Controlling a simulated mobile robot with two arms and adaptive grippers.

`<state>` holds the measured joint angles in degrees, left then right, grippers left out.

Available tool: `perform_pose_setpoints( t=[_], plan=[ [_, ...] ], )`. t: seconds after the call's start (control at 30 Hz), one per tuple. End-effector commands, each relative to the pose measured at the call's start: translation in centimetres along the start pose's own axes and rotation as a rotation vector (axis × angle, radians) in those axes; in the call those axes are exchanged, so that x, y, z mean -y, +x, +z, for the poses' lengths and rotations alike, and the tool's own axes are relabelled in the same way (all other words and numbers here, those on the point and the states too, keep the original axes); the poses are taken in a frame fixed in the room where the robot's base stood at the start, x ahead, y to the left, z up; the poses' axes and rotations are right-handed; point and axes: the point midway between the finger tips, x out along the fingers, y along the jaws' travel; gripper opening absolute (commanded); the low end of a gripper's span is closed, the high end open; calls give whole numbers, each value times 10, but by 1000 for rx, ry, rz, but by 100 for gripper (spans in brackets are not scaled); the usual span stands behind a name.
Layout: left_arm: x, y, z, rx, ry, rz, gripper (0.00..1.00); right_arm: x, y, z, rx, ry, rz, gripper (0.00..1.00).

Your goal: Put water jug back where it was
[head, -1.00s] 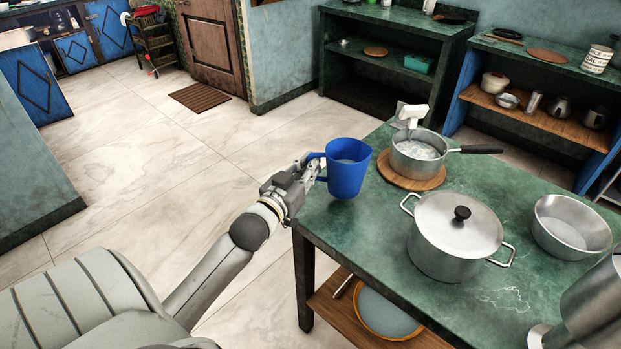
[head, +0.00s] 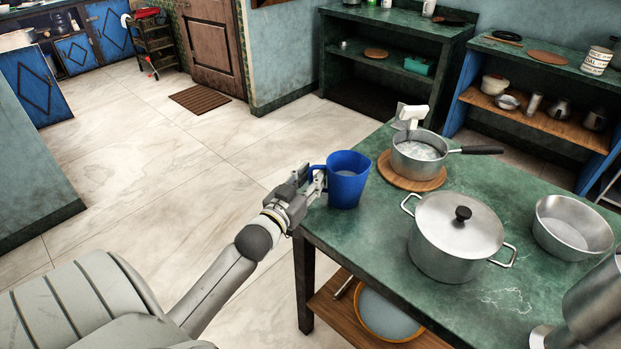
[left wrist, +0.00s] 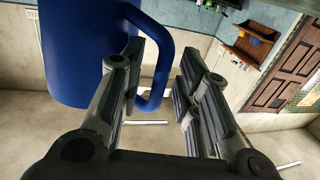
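The blue water jug (head: 348,182) stands upright on the green table, near its left edge. It also shows large at the upper left of the left wrist view (left wrist: 75,50), with its handle (left wrist: 166,65) toward the fingers. My left gripper (head: 318,183) is at the jug's handle side. In the left wrist view my left gripper (left wrist: 165,95) has its fingers apart, one on each side of the handle's outer bar, with a gap to the right finger. My right gripper is not in view.
A saucepan (head: 417,160) stands on a round wooden board (head: 398,181) just right of the jug. A lidded pot (head: 450,240) and a metal bowl (head: 570,222) stand farther right on the table (head: 350,236). Floor lies open left of the table.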

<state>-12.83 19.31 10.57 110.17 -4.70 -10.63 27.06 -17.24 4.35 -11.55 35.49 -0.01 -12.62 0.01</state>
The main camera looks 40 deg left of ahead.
Motion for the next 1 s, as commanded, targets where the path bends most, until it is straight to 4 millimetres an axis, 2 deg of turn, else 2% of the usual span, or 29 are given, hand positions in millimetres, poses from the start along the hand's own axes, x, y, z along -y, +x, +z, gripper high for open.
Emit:
perform_pose_setpoints(
  t=[0.2,0.33,0.8,1.0],
  plan=[
    [0,0,-4,-1,1,0,31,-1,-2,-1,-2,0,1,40],
    [0,-12,-1,1,-1,1,31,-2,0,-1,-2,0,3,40],
    [0,-96,-1,3,0,-1,31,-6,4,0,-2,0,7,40],
    [0,-116,-2,1,-1,0,31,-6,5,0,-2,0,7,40]
  ],
)
